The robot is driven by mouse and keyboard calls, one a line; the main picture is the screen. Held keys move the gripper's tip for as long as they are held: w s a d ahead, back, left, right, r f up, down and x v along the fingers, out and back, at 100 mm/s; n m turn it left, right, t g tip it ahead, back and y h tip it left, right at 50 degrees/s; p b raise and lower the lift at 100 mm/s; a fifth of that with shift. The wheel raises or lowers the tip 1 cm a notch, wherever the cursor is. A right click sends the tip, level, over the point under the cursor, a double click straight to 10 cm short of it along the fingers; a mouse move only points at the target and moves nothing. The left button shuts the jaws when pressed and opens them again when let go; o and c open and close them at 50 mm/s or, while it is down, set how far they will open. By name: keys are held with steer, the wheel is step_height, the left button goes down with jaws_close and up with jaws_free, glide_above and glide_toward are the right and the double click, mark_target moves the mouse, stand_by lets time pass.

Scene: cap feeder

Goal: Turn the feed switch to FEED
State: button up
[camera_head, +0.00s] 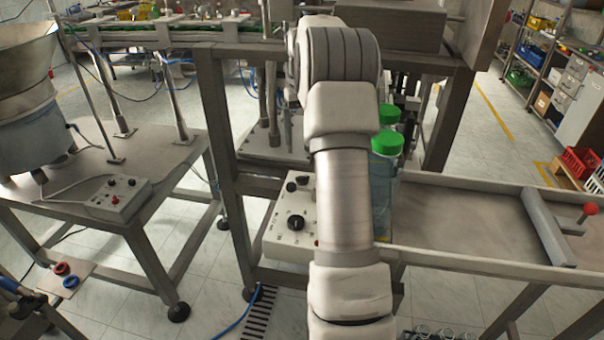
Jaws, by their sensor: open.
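A white control box (276,240) with black knobs stands in the middle, partly behind my arm. Its large black knob (296,222) has small markings around it that are too small to read. Two smaller dark knobs sit above it, and a red button lies near my arm. A second grey-white control box (118,199) with small red and dark controls sits on the left table beside the bowl feeder (28,95). I cannot tell from the lettering which control is the feed switch. My arm rises through the middle of the view; my gripper does not show.
Bottles with green caps (387,143) stand just right of my arm, partly hidden. A metal tray (455,247) with a pusher bar and red knob (589,209) extends right. A steel post (218,110) stands between the two boxes. Open floor lies between the tables.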

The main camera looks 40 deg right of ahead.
step_height(320, 180, down, 13)
steer(key=shift+f, duration=0.2)
jaws_close()
stand_by(0.5)
